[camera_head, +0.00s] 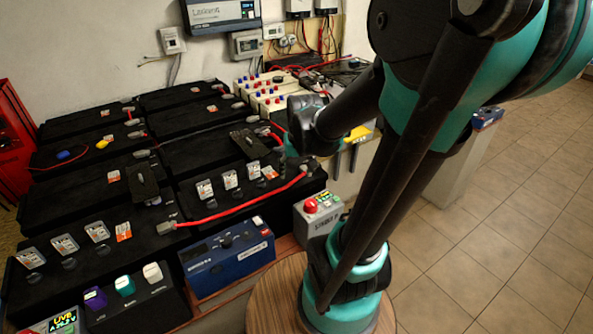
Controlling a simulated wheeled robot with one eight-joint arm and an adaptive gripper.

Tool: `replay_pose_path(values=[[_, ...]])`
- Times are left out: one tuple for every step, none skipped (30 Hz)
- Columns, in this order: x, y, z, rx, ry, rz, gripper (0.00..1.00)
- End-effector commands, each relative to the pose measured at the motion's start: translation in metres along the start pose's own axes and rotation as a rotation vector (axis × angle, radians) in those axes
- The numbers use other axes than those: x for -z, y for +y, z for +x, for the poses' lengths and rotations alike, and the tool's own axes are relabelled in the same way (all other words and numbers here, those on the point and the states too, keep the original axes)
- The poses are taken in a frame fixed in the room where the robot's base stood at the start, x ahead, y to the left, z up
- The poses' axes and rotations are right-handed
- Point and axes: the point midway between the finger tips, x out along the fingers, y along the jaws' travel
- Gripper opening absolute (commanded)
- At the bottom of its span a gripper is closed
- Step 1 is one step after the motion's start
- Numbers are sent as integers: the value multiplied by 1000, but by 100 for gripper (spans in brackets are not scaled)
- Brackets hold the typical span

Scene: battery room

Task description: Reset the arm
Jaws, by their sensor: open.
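My arm, teal and black, fills the upper right and middle of the head camera view. Its dark wrist end and gripper (294,140) are above the right end of the black battery bank (110,250), in front of the red cable. The gripper is small and dark here, its fingertips are hard to make out, and I see nothing held in it. It looks open. The lower part of my arm stands over a round wooden top (272,302) at the bottom middle.
Red cables (240,207) run across the batteries. A blue box (228,258) and a grey box with a red button (318,214) stand in front. A wall unit (220,14) hangs above.

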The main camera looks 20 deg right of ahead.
Motion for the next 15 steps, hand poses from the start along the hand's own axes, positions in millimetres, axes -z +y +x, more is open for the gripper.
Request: replay_pose_path(values=[[0,0,0,0,0,0,60],[0,0,0,0,0,0,60],[0,0,0,0,0,0,60],[0,0,0,0,0,0,60],[-1,0,0,0,0,0,60],[-4,0,0,0,2,-2,60],[-8,1,1,0,5,-5,60],[-14,1,2,1,9,-10,60],[-24,2,4,2,16,-18,60],[-33,2,6,2,23,-26,60],[-42,3,7,3,31,-34,60],[-55,4,10,3,41,-45,60],[-63,5,12,4,47,-52,60],[-71,5,13,4,54,-60,60],[-81,6,16,5,63,-69,60]])
